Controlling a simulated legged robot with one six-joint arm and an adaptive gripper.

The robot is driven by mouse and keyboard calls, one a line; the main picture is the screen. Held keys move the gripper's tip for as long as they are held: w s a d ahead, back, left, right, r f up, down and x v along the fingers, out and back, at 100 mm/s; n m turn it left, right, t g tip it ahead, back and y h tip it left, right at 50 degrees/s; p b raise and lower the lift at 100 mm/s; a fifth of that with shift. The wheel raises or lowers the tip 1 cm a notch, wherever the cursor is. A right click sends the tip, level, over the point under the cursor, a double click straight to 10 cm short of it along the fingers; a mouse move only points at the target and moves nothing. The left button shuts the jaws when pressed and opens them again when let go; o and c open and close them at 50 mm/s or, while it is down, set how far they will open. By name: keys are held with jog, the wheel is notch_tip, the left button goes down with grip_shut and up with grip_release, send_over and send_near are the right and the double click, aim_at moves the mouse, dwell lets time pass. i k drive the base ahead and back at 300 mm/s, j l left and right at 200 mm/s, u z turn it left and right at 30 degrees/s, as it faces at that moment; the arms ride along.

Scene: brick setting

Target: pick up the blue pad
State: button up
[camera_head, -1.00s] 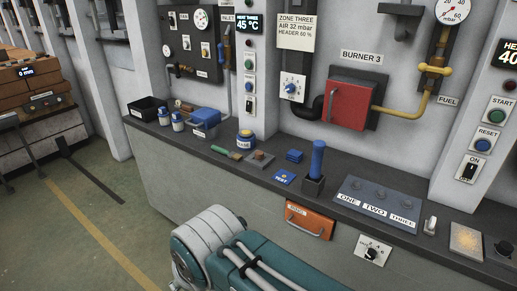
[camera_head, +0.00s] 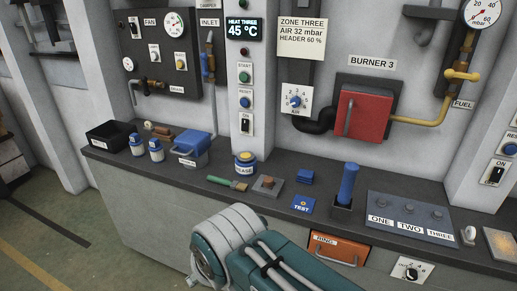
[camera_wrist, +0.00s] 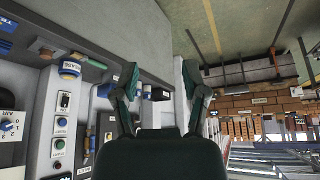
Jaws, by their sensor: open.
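Two small blue things lie on the dark counter (camera_head: 335,228) in the head view. One is a plain blue block (camera_head: 305,176); in front of it is a flat blue square (camera_head: 302,206) marked TEST. I cannot tell for certain which is the pad. My gripper (camera_wrist: 160,82) shows in the wrist view with its two fingers spread and nothing between them. It points along the counter front and floor, apart from both blue things. In the head view my arm is low at the centre, and the gripper is hidden.
Near the blue things stand a blue cylinder (camera_head: 347,182) in a dark holder, a wooden block (camera_head: 267,187), a green-handled brush (camera_head: 228,183) and a grease jar (camera_head: 245,163). The plate ONE TWO THREE (camera_head: 410,217) is to the right. An orange drawer (camera_head: 338,250) is below the counter edge.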

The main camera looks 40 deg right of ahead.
aim_at(305, 176)
jog(key=i+z, duration=0.15)
jog(key=z, duration=0.25)
jog(key=i+z, duration=0.15)
jog(key=z, duration=0.2)
jog(key=i+z, duration=0.15)
jog(key=z, duration=0.25)
jog(key=i+z, duration=0.1)
jog(key=z, duration=0.3)
jog(key=i+j+z, duration=0.1)
jog(key=z, duration=0.2)
jog(key=i+j+z, duration=0.25)
jog(key=l, duration=0.1)
